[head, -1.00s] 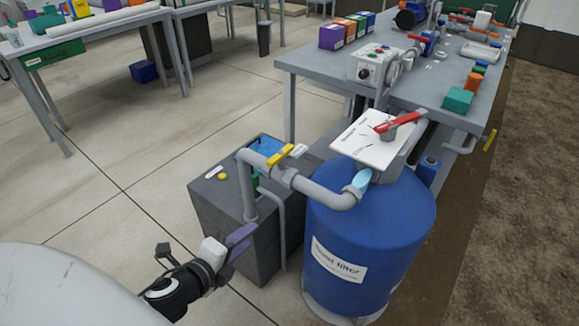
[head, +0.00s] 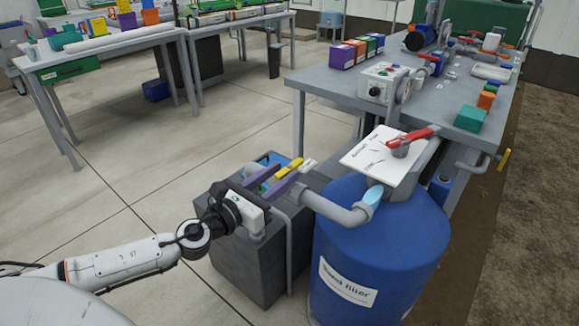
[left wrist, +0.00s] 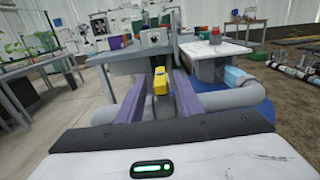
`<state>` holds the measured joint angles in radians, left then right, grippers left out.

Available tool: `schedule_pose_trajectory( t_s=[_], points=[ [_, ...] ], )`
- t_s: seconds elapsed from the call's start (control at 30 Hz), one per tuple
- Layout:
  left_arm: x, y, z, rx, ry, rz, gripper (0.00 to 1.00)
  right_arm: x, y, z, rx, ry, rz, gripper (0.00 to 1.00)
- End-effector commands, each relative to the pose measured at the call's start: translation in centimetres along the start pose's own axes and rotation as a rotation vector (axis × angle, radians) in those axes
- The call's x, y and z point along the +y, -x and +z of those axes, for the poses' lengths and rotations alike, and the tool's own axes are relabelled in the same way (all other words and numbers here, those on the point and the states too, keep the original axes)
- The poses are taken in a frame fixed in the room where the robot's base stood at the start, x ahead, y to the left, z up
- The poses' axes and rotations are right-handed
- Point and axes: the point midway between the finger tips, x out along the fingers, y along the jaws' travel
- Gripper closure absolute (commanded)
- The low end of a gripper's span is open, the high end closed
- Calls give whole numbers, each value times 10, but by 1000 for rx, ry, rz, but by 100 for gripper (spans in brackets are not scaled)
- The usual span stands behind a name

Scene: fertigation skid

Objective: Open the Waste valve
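The Waste valve has a yellow lever handle (head: 283,170) on the grey pipe beside the blue sand filter (head: 375,250). In the left wrist view the yellow handle (left wrist: 160,82) stands between my purple fingers. My left gripper (head: 280,176) is open, with one finger on each side of the handle. In the left wrist view my left gripper (left wrist: 159,88) shows a gap on both sides of the handle, so it is not clamped. The fingers hide part of the valve and pipe in the head view. My right gripper is not in view.
A dark grey tank (head: 250,255) stands under the valve. A white plate (head: 383,150) with a red lever (head: 412,137) tops the filter. A grey bench (head: 335,88) with several boxes and a control box stands behind. The floor at left is clear.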

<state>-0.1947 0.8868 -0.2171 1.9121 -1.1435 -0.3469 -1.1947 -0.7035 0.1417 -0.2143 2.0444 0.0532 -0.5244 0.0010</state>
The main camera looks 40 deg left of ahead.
Motion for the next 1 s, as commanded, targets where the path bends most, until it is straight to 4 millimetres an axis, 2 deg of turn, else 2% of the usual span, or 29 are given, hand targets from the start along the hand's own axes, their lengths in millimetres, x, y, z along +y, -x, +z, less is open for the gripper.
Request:
schedule_pose_trajectory(
  t_s=[0.1,0.3,0.67,0.87,1.0],
  points=[
    [0,-16,2,-3,1,0,67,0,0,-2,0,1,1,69],
    [0,-33,1,-1,1,-1,67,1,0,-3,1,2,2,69],
    [-1,-37,0,1,1,-1,67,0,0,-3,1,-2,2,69],
    [-1,-37,0,1,2,-1,98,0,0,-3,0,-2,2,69],
    [-1,-37,0,1,2,0,100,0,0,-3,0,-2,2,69]
  ],
)
